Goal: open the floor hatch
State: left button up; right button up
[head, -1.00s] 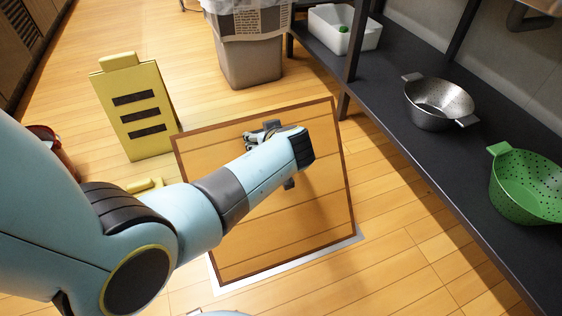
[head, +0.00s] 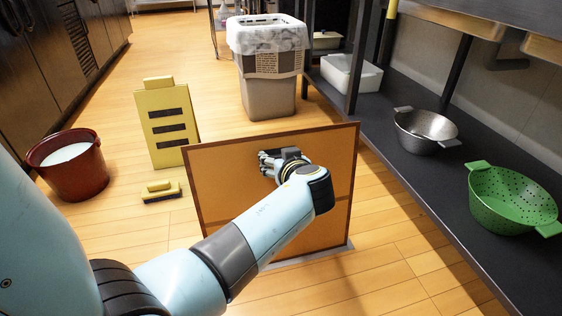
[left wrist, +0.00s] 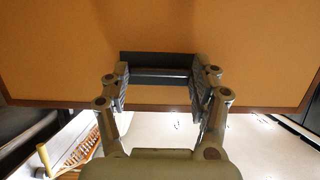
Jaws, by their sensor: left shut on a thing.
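The floor hatch (head: 225,195) is an orange-brown wooden panel with a dark border. In the head view it stands steeply raised from the floor, close to upright. Its dark grey handle (left wrist: 158,75) lies between the two fingers of my left gripper (left wrist: 160,88) in the left wrist view, and the gripper is shut on it. In the head view my left gripper (head: 270,166) is at the upper middle of the panel, with my forearm covering part of the panel below. The floor opening is mostly hidden in the head view. My right gripper is not in view.
A yellow floor sign (head: 165,130), a yellow brush (head: 160,191) and a red bucket (head: 75,180) stand left of the hatch. A bin (head: 268,95) stands behind.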

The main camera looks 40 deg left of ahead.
pick_arm(q)
jog(key=shift+s+d+f, duration=0.15)
jog(key=shift+s+f, duration=0.05)
jog(key=shift+f, duration=0.25)
jog(key=o, duration=1.7)
jog(key=shift+w, duration=0.1)
jog(key=shift+o, duration=0.2)
jog(key=shift+r, duration=0.15)
notch_tip(320, 180, up, 10)
